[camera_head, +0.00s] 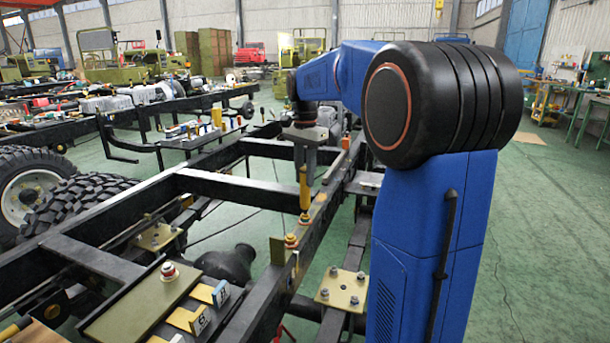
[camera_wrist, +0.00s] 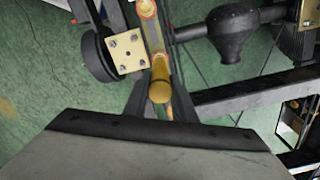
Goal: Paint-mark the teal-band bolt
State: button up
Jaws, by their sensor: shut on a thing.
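My gripper (camera_head: 304,162) points down over the near chassis rail (camera_head: 325,205) and is shut on a yellow paint marker (camera_head: 304,188). The marker is upright, with its lower end close above or at the rail top; I cannot tell whether it touches. In the wrist view the marker (camera_wrist: 160,88) shows end-on between the dark fingers. A yellow bolt with a reddish band (camera_head: 291,240) stands on the rail nearer than the marker; a bolt top (camera_wrist: 147,8) shows at the wrist view's upper edge. I cannot make out a teal band on any bolt.
A red-banded bolt (camera_head: 168,270) stands on a green plate (camera_head: 130,305) beside yellow labelled blocks (camera_head: 221,293). A bolted plate (camera_head: 342,289) lies right of the rail. Black crossmembers (camera_head: 235,188) span the frame. Large tyres (camera_head: 95,200) lie left. Green floor is open at right.

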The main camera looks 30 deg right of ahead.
jog(key=shift+r, duration=0.15)
jog(key=shift+r, duration=0.85)
jog(key=shift+r, duration=2.45)
